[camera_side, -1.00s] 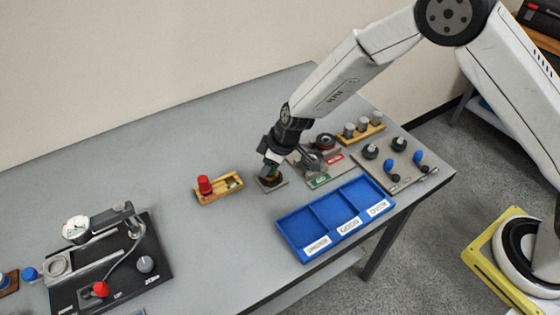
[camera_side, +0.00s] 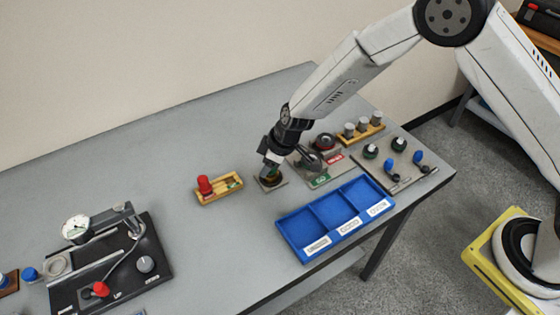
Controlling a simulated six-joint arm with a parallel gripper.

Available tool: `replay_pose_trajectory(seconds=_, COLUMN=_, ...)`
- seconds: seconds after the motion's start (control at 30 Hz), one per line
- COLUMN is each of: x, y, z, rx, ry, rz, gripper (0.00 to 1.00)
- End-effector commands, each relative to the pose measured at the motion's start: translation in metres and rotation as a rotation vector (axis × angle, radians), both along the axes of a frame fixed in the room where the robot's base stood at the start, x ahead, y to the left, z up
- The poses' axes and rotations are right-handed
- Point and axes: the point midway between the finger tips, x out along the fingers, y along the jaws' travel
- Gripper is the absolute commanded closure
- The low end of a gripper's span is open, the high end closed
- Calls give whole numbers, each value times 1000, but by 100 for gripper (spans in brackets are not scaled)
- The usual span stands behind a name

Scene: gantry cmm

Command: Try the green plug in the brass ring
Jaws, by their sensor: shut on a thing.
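My gripper (camera_side: 272,163) points down over a small grey plate (camera_side: 282,184) in the middle of the table. It is shut on the green plug (camera_side: 273,171), of which only a small dark green part shows below the fingers. The brass ring (camera_side: 270,179) sits on the plate right under the plug. The fingers hide much of both, so I cannot tell how far the plug is inside the ring.
A wooden holder (camera_side: 222,195) with a red-handled piece (camera_side: 204,185) stands to the left. A blue three-compartment tray (camera_side: 293,240) lies in front, empty. A GO-labelled gauge plate (camera_side: 317,183) is close on the right. A black dial-gauge fixture (camera_side: 125,270) stands far left.

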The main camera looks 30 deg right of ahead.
Motion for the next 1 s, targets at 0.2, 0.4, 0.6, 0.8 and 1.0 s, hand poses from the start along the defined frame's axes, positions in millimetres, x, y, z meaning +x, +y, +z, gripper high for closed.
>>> replay_pose_trajectory(seconds=0.2, x=0, y=0, z=2, rx=0, ry=-1, rz=0, gripper=100)
replay_pose_trajectory(seconds=0.4, x=0, y=0, z=6, rx=2, ry=-1, rz=-1, gripper=100)
replay_pose_trajectory(seconds=0.6, x=0, y=0, z=12, rx=0, ry=-1, rz=1, gripper=100)
replay_pose_trajectory(seconds=0.8, x=0, y=0, z=18, rx=1, ry=-1, rz=0, gripper=100)
replay_pose_trajectory(seconds=1.0, x=0, y=0, z=23, rx=1, ry=-1, rz=0, gripper=100)
